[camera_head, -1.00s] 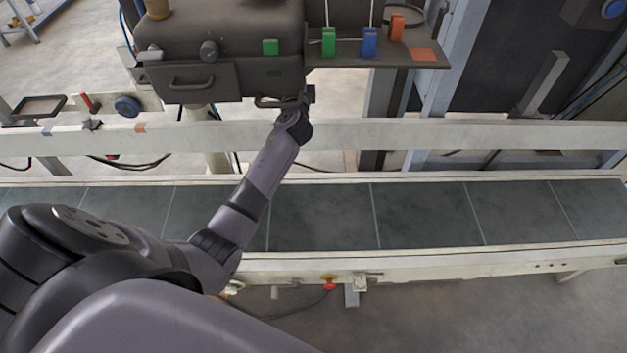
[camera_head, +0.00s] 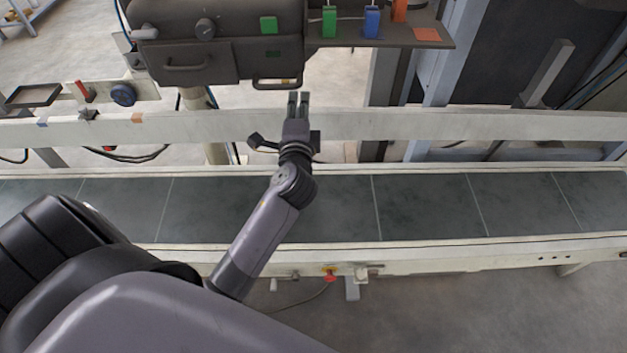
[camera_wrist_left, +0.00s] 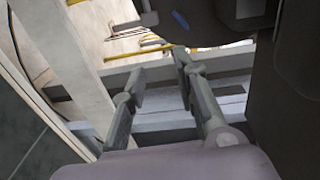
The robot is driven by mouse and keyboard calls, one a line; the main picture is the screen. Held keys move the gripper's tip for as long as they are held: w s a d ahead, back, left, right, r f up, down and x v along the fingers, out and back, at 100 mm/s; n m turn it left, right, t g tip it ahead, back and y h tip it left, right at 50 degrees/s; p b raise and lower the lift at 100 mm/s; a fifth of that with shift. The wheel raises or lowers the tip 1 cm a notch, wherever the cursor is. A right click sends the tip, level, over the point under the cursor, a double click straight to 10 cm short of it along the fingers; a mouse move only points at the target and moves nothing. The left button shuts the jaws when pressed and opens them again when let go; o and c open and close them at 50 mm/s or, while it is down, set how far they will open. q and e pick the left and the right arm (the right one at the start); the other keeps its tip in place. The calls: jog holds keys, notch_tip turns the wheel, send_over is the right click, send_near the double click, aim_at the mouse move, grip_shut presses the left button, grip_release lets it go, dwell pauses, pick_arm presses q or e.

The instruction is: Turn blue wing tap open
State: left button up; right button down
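My left gripper (camera_head: 298,98) is above the conveyor's far rail in the head view, pointing at the machine. It is just short of the black bar handle under the machine and appears empty. In the left wrist view its two fingers (camera_wrist_left: 160,65) stand apart with a gap between them. A blue upright block (camera_head: 371,22) stands on the machine's shelf. I cannot tell wing shapes on either blue part. My right gripper is not in view.
The grey machine (camera_head: 215,45) has a black bar handle (camera_head: 277,85) at its lower edge. A green block (camera_head: 329,22) and an orange block (camera_head: 399,10) flank the blue block. A red lever (camera_head: 85,91) is beside the blue knob. The conveyor belt (camera_head: 420,205) is bare.

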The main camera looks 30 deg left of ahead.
pick_arm(q)
jog(key=d+f+g+h, duration=0.1)
jog(key=d+f+h, duration=0.1)
jog(key=f, duration=0.9)
jog(key=s+d+f+g+h+b, duration=0.1)
jog(key=d+f+g+h, duration=0.1)
jog(key=f, duration=0.9)
jog(key=shift+s+d+f, duration=0.15)
jog(key=shift+s+d, duration=0.05)
